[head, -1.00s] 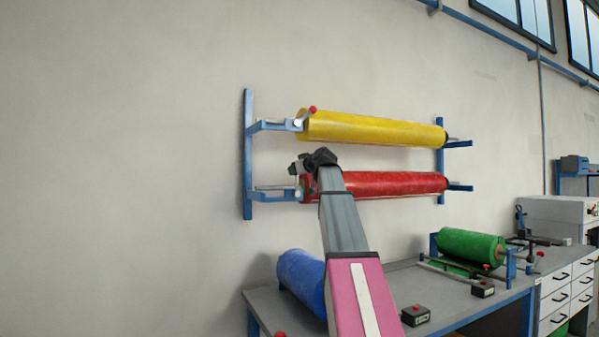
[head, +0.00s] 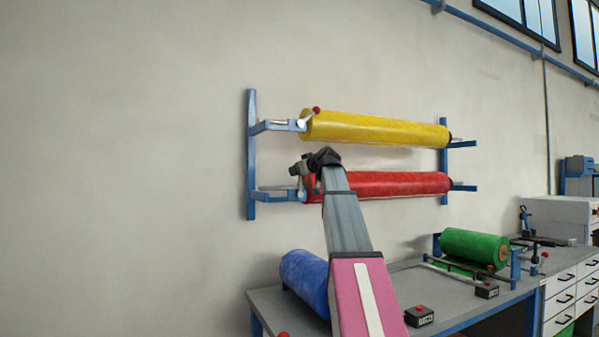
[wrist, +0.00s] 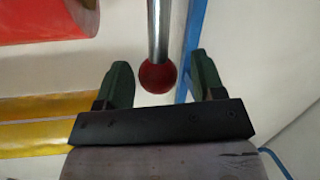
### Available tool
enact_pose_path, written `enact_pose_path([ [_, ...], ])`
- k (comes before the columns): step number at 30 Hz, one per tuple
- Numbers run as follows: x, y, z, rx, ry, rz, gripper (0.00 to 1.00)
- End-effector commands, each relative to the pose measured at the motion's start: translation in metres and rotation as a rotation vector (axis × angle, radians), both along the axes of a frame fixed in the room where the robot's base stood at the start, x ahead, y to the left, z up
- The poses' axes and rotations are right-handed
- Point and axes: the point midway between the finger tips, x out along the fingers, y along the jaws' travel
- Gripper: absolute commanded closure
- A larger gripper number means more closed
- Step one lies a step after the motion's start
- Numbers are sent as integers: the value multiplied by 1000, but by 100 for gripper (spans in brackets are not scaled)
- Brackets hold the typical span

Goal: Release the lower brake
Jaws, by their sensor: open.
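The lower brake is a metal lever with a red ball knob (wrist: 157,76) in the wrist view, at the left end of the red roll (head: 400,184). My gripper (wrist: 160,78) is open, with a dark green finger on each side of the knob. Gaps show between the knob and both fingers. In the head view my gripper (head: 298,168) is at the left end of the red roll and hides the lower knob. The red roll also shows at the upper left of the wrist view (wrist: 45,18).
The yellow roll (head: 375,129) hangs above with its own red-knobbed brake lever (head: 311,115). Blue wall brackets (head: 251,150) hold the rolls. Below, a grey bench (head: 400,285) carries a blue roll (head: 304,284) and a green roll (head: 474,247). The wall at left is bare.

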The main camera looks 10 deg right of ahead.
Motion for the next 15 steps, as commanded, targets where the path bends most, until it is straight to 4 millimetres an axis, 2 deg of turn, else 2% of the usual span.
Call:
enact_pose_path([
  [15,-82,-29,15,-1,-1,-1,38],
])
